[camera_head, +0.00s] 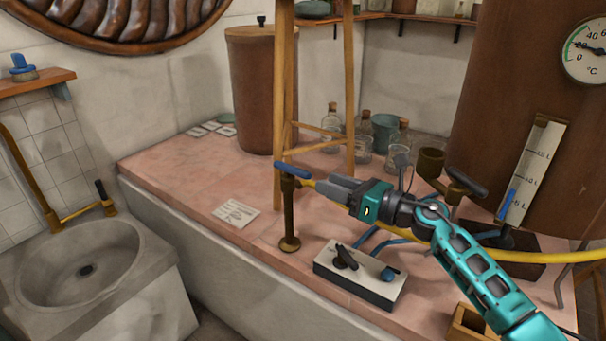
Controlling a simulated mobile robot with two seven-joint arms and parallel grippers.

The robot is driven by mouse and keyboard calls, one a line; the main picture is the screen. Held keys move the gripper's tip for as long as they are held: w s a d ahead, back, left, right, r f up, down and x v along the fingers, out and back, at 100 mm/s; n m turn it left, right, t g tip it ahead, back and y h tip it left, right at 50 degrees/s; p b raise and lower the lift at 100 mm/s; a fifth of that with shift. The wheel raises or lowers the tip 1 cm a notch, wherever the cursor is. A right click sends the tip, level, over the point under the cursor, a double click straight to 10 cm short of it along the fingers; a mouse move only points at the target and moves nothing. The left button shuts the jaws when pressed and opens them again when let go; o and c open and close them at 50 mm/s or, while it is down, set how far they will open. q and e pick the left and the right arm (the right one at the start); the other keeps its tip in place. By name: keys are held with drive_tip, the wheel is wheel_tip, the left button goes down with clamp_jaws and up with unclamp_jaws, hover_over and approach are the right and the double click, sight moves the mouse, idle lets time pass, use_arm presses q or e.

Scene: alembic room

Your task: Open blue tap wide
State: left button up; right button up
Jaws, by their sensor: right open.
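A tap with a blue bar handle (291,170) stands on a brass post (290,215) with a round foot, on the pink tiled counter. The handle lies roughly level, slanting slightly down to the right. My right gripper (322,188) comes in from the right, its grey fingers pointing left just beside the post, a little below the handle. It is open with nothing seen between the fingers; whether it touches the tap I cannot tell. My left gripper is not in view.
A white box (360,274) with black and blue knobs stands in front of my right arm. A wooden stand (283,90) rises behind the tap, with glassware (364,148) behind. A yellow hose (530,256) runs right. A stone sink (80,262) is at left.

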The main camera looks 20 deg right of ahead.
sight(304, 171)
drive_tip(key=x, duration=0.7)
drive_tip(key=shift+w+a+b, duration=0.2)
drive_tip(key=shift+w+b, duration=0.1)
drive_tip(key=shift+b, duration=0.05)
drive_tip(key=shift+c, duration=0.2)
clamp_jaws()
